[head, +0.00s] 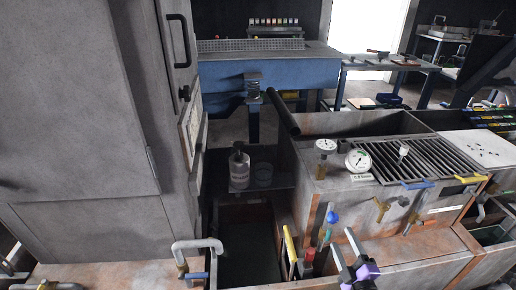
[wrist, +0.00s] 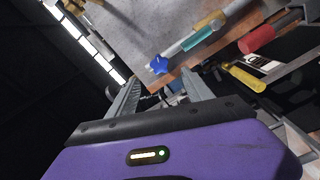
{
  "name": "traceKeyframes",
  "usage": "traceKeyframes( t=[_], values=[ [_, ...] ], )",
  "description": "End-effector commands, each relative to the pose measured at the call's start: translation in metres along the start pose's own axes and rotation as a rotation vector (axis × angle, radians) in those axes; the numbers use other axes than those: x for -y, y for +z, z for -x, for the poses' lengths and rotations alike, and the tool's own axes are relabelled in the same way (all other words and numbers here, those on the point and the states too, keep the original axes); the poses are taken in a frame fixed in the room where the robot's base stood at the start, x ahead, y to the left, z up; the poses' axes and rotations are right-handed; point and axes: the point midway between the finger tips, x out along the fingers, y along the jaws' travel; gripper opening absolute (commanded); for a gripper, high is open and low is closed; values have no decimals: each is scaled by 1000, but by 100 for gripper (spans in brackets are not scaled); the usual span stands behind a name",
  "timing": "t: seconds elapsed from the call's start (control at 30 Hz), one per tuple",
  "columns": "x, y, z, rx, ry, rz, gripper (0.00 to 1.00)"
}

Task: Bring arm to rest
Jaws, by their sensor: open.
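My gripper (head: 341,238) is at the lower right of the middle in the head view, in front of the metal machine with the gauges. Its purple and black body is at the bottom edge and its two grey fingers point up and away. In the wrist view my gripper (wrist: 160,95) shows its two fingers spread apart, with nothing visibly held between them. A blue knob (wrist: 157,64) appears just beyond the fingertips; I cannot tell the exact gap.
The machine (head: 325,195) carries gauges, valves and a slatted grate. Coloured-handled tools (head: 306,255) stand close left of my gripper. A dark open bin (head: 247,245) lies further left, beside a tall grey cabinet (head: 85,120). A blue-sided table (head: 280,75) stands behind.

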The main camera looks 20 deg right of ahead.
Motion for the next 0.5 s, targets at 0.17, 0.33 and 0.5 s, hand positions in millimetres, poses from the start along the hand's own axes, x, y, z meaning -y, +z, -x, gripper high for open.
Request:
traceKeyframes(
  t=[0.17, 0.33, 0.5],
  values=[
    [-1, 1, 0, 5, 2, -35, 59],
    [-37, -18, 6, -18, 68, -188, 59],
    [-56, -50, 54, -55, 63, -375, 59]
  ],
)
